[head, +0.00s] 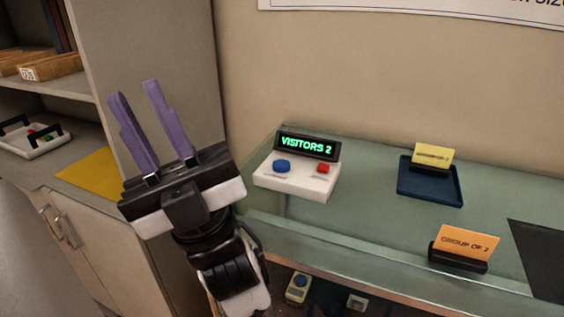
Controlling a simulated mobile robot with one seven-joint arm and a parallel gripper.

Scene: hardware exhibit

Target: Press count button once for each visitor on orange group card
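A white counter box (298,178) stands on the glass counter, with a blue button (282,166) at its left and a smaller red button (323,169) at its right. Its black display (308,146) reads "VISITORS 2" in green. The orange card (467,243) stands in a black holder (457,262) nearer the front edge at right and reads "GROUP OF 2". My gripper (132,97) is raised to the left of the counter box, apart from it. Its two purple fingers point up, spread apart with nothing between them. The labels under the buttons are too small to read.
A dark panel (543,256) lies at the right. Shelves and a cabinet (110,235) are at left, with a white tray (35,143). Glass between box and cards is clear.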

